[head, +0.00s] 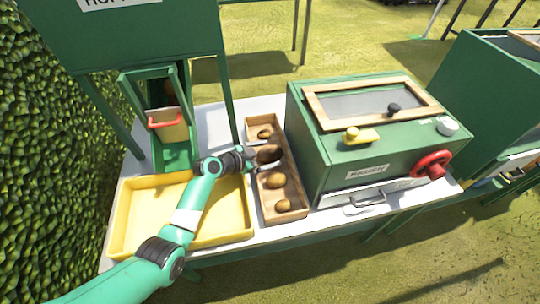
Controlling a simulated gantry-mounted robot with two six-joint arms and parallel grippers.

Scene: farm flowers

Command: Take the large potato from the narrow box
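The narrow wooden box (267,212) stands on the white table between the yellow tray and the green machine. Several brown potatoes lie in a row along it. The front potato (283,206) and the one behind it (277,181) lie clear in the box. A larger, darker potato (269,154) lies at my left gripper (254,160), and a further potato (265,132) is at the far end. My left gripper reaches over the box's left side, right beside the larger potato. Its fingers are too small to tell whether they are open or shut. My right gripper is not in view.
A yellow tray (236,208), empty where it shows, lies left of the box under my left arm. A green hopper with a red-handled chute (165,122) stands behind it. A green machine (333,154) with a red wheel (433,164) stands close on the right.

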